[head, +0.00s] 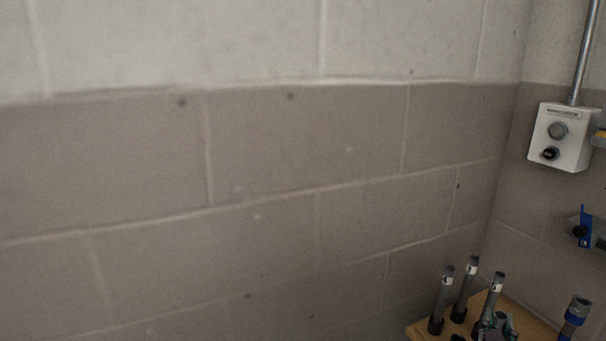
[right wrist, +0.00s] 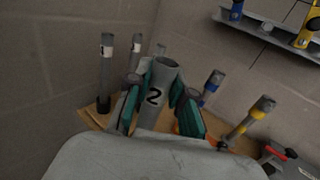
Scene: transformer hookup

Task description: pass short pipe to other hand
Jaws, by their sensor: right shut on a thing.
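A short grey pipe (right wrist: 155,96) marked "2" stands between the teal-padded fingers of my right gripper (right wrist: 163,103) in the right wrist view. The gripper is shut on it; the pipe's round open top shows above the fingers. Its lower end is hidden behind the gripper, so I cannot tell whether it touches the board. In the head view, my right gripper (head: 497,328) shows only partly at the bottom edge, among the upright pipes. My left gripper is not in view.
A wooden board (head: 424,330) carries several upright grey pipes (head: 443,300) close to my right gripper. Blue-banded (right wrist: 212,84) and yellow-banded pipes (right wrist: 249,117) stand to the right. A white control box (head: 562,137) hangs on the wall. Bare block wall (head: 250,200) fills the left.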

